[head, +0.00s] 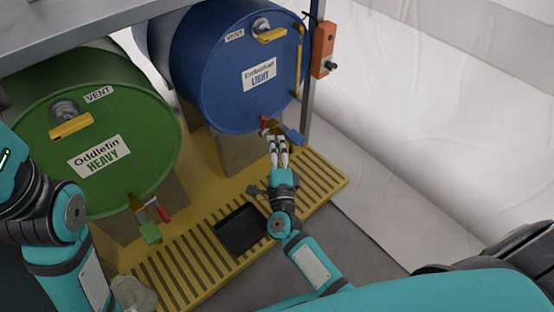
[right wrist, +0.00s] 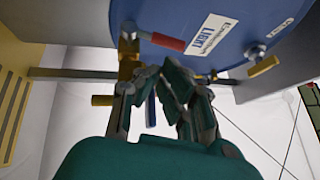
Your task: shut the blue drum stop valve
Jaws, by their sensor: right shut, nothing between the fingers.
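The blue drum (head: 222,88) lies on its side, its round face toward me. Its stop valve (right wrist: 128,66) is a brass tap low on the face, with a red lever (head: 264,123). In the right wrist view the red lever (right wrist: 168,41) points sideways from the brass body, across the drum's lower edge. A blue piece (head: 295,136) shows beside the tap. My right gripper (head: 278,138) is shut and empty just below the tap, partly hiding it; its fingers (right wrist: 162,76) are close to the lever. I cannot tell if they touch. My left gripper is out of view.
A green drum (head: 135,180) with its own red-levered tap (head: 162,214) lies at left. A yellow slatted platform (head: 320,178) with a black tray (head: 240,232) is below. An orange box (head: 323,48) hangs on the post at right.

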